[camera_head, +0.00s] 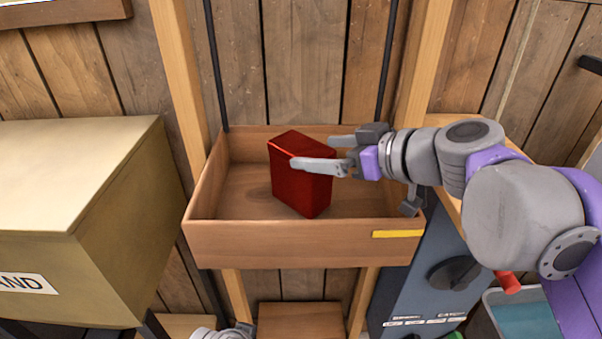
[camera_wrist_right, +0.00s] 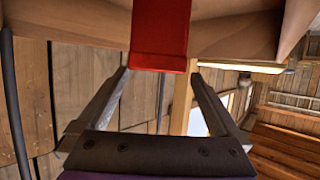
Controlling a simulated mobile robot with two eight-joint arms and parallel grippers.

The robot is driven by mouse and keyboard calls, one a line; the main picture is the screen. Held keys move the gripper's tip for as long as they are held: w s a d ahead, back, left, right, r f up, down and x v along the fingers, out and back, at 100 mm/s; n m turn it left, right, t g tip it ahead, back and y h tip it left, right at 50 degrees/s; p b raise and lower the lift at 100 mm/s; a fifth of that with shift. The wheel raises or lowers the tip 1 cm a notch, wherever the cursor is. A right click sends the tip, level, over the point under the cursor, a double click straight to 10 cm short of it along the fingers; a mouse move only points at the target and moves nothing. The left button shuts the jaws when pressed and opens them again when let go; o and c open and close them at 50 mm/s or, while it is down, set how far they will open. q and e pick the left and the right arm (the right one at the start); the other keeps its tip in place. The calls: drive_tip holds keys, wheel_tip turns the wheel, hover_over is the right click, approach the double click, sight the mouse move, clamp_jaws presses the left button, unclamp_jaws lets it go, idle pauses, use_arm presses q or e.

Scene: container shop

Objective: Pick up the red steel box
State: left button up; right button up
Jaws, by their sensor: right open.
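The red steel box (camera_head: 303,193) stands upright in a shallow wooden tray (camera_head: 290,240). My right gripper (camera_head: 325,153) is open and comes in from the right at the height of the box's upper part. In the head view, one finger crosses in front of the box and the other shows behind its right edge. In the right wrist view, the box (camera_wrist_right: 160,38) lies ahead, between the lines of the two open fingers (camera_wrist_right: 160,80). I cannot tell whether a finger touches it. A grey part of what looks like my left gripper (camera_head: 222,333) shows at the bottom edge; its jaws are unclear.
The tray has raised walls and a yellow label (camera_head: 398,234); its left part is bare. A tan cabinet (camera_head: 90,220) stands to the left. A blue-grey panel with a dark knob (camera_head: 455,272) is below right. Wooden posts and a plank wall are behind.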

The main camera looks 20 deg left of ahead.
sight(308, 150)
drive_tip(key=shift+w+a+f, duration=0.25)
drive_tip(key=shift+w+a, duration=0.15)
drive_tip(key=shift+w, duration=0.1)
drive_tip(key=x, duration=0.4)
drive_tip(key=shift+a+f, duration=0.1)
drive_tip(key=shift+a, duration=0.2)
drive_tip(key=shift+w+a+f, duration=0.1)
drive_tip(key=shift+w+a, duration=0.05)
drive_tip(key=shift+w, duration=0.1)
drive_tip(key=shift+s, duration=0.1)
clamp_jaws()
